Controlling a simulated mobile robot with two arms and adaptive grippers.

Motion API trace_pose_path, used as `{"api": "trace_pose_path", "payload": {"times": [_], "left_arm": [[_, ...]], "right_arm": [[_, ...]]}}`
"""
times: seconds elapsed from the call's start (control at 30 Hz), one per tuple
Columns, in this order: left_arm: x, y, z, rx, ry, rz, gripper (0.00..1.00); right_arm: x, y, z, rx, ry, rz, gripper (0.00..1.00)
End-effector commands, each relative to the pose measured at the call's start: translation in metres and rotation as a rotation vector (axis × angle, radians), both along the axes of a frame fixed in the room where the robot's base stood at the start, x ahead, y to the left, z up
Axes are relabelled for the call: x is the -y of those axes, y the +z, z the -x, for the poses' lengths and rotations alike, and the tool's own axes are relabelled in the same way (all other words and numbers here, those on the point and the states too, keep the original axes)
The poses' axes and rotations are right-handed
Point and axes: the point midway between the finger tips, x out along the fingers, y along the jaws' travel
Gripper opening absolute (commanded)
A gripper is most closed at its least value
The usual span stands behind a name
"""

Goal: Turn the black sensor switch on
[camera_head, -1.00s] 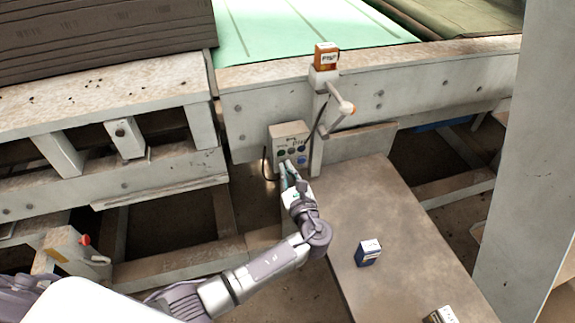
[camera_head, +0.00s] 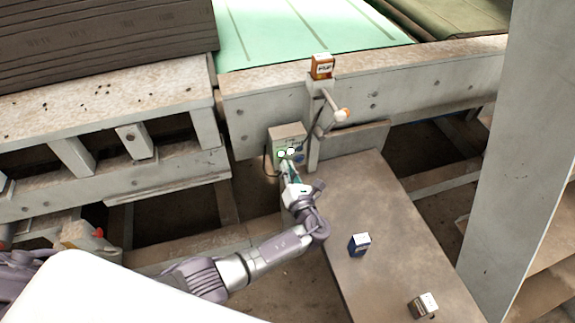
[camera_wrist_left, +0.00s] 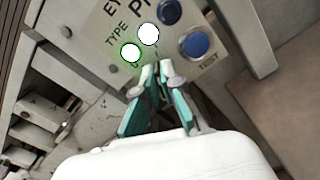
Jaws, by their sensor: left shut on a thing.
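The grey control box (camera_head: 287,134) hangs on the front of the machine frame. Its printed panel fills the top of the left wrist view (camera_wrist_left: 112,22). Two round lamps glow there, one ringed green (camera_wrist_left: 131,52) and one white (camera_wrist_left: 148,34). My left gripper (camera_head: 287,165) is at the box's lower part. In the left wrist view its teal fingers (camera_wrist_left: 157,68) are together at the panel, shut on a small part their tips hide, apparently the black switch. My right gripper is not in view.
An orange box (camera_head: 322,67) sits on a post above the control box, with a bracket arm (camera_head: 332,106) below it. A blue box (camera_head: 360,244) and a grey box (camera_head: 423,305) lie on the brown surface (camera_head: 385,200). A pillar (camera_head: 505,180) stands right.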

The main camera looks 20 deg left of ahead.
Motion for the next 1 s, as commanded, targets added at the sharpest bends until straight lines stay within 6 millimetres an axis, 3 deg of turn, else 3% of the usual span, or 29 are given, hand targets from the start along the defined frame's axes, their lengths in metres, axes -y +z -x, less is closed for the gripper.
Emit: {"api": "trace_pose_path", "payload": {"times": [0.67,0.7,0.83,1.0], "left_arm": [[0.0003,-0.0004,-0.0001,-0.035,0.0,-0.052,0.0],[0.0003,-0.0003,-0.0001,-0.035,0.0,-0.052,0.11],[0.0003,-0.0003,-0.0002,-0.035,0.0,-0.052,0.31],[0.0003,-0.0003,-0.0002,-0.035,0.0,-0.051,0.31]], "right_arm": [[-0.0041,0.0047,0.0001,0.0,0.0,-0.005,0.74],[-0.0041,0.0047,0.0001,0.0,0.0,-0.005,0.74],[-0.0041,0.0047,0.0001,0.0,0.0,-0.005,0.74],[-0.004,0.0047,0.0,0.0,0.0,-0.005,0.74]]}}
